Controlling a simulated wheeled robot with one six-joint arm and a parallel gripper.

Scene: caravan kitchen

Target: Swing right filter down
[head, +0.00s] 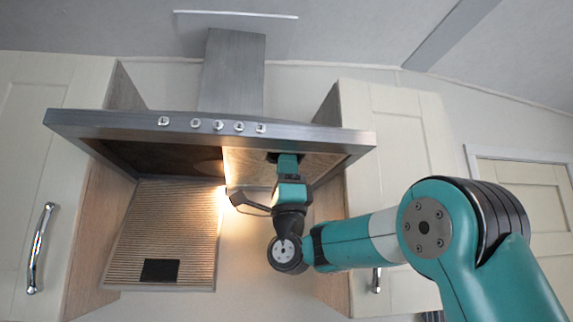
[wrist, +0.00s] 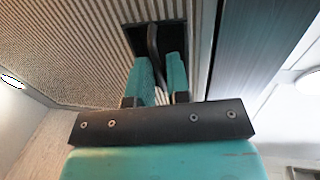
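The right filter (head: 255,168) is a ribbed panel lying in the underside of the range hood (head: 330,134). It fills the upper left of the wrist view (wrist: 70,40). Near its edge is a black recess (wrist: 133,38) with a dark curved handle (wrist: 153,42). My gripper (head: 287,160) reaches up to it from below. In the wrist view, the two teal fingers (wrist: 160,62) stand at the recess, one on each side of the handle. A narrow gap shows between them, and they look open. In the head view my gripper hides the handle.
The left filter (head: 165,235) hangs down steeply from the hood, with a black recess (head: 160,270) near its lower edge. Cream cupboards (head: 25,150) flank the hood on both sides; the right cupboard (head: 400,150) is close to my arm. The hood's front has several knobs (head: 218,125).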

